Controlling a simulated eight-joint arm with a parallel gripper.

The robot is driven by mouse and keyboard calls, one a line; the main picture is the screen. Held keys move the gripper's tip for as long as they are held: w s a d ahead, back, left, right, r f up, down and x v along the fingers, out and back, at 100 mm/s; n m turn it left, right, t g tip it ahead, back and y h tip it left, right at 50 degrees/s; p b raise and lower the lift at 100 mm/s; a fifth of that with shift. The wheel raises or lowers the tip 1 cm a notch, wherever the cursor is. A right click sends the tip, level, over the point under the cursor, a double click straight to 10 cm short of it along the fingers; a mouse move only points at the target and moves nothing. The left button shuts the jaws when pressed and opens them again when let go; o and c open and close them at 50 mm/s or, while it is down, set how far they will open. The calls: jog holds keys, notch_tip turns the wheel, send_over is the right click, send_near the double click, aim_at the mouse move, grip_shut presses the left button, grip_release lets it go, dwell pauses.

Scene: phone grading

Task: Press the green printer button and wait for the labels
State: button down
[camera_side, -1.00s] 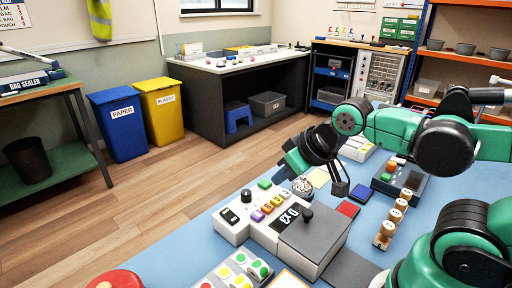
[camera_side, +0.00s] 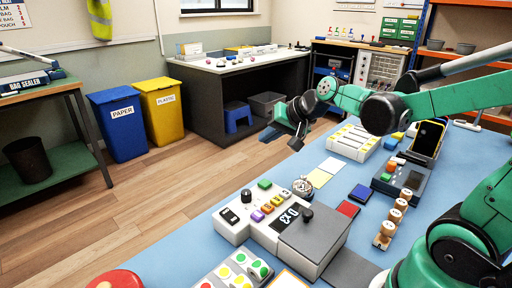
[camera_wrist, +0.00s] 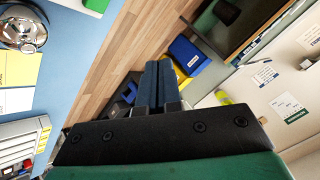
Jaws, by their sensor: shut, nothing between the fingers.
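The white and grey machine (camera_side: 236,222) stands on the blue table, with a small display and a row of coloured buttons. A green button (camera_side: 264,184) sits at its back corner. In the wrist view a green button (camera_wrist: 95,5) shows on a white corner at the top edge, partly cut off. My gripper (camera_side: 270,134) is shut and empty, out past the table's far edge and well behind the machine. In the wrist view my gripper's dark blue fingers (camera_wrist: 158,85) are together, above the floor. I cannot make out any label at the machine.
A silver bell (camera_side: 303,187) stands just behind the machine. Yellow (camera_side: 319,178) and white (camera_side: 333,165) sheets, a striped white box (camera_side: 353,142), a phone on a stand (camera_side: 428,137) and stampers (camera_side: 384,235) are also on the table. Bare floor lies left.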

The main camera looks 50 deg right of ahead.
aim_at(268, 184)
jog(key=shift+f, duration=4.4)
jog(key=shift+f, duration=0.15)
jog(key=shift+f, duration=0.3)
jog(key=shift+f, duration=0.45)
jog(key=shift+r, duration=0.9)
jog(key=shift+r, duration=2.5)
